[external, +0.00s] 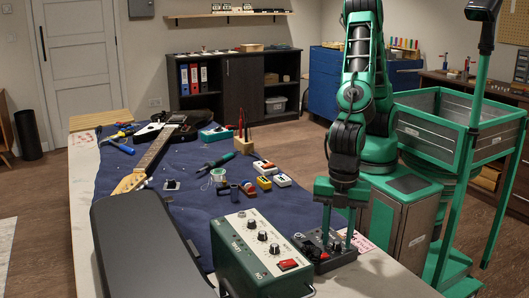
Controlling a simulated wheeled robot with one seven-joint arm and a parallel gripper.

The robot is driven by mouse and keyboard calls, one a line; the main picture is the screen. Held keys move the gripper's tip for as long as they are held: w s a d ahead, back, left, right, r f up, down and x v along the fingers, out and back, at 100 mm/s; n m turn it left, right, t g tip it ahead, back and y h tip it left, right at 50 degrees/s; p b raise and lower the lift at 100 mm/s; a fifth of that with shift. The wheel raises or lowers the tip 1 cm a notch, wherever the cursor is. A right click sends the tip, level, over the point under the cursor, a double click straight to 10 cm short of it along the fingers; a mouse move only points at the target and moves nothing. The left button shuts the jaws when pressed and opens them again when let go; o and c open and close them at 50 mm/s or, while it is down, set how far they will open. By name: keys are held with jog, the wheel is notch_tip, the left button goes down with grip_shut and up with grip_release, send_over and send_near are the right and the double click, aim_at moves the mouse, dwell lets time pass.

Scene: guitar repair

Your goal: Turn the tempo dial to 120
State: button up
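My gripper (337,243) points straight down over a small dark box with controls (318,255) at the table's front right. Its two green fingers are spread apart, with the tips at or just above the box's top. I cannot tell whether they touch it. A dark knob seems to sit between or beside the fingertips, but it is too small to make out. Left of it stands a green box (228,262) with a light top panel, several dark knobs (262,236) and a red switch (288,265). No dial's tempo marking is readable, and the dial's setting cannot be read.
A long dark case (140,250) lies along the table's left front. A guitar (155,150), a spool (218,174), hand tools and several small colored pedals (264,182) lie on the blue mat (190,205). A pink-and-white paper (358,240) lies right of the dark box.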

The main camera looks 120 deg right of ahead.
jog(key=shift+f, duration=0.3)
grip_shut()
jog(key=shift+m, duration=0.3)
jog(key=m, duration=1.1)
dwell(0.6)
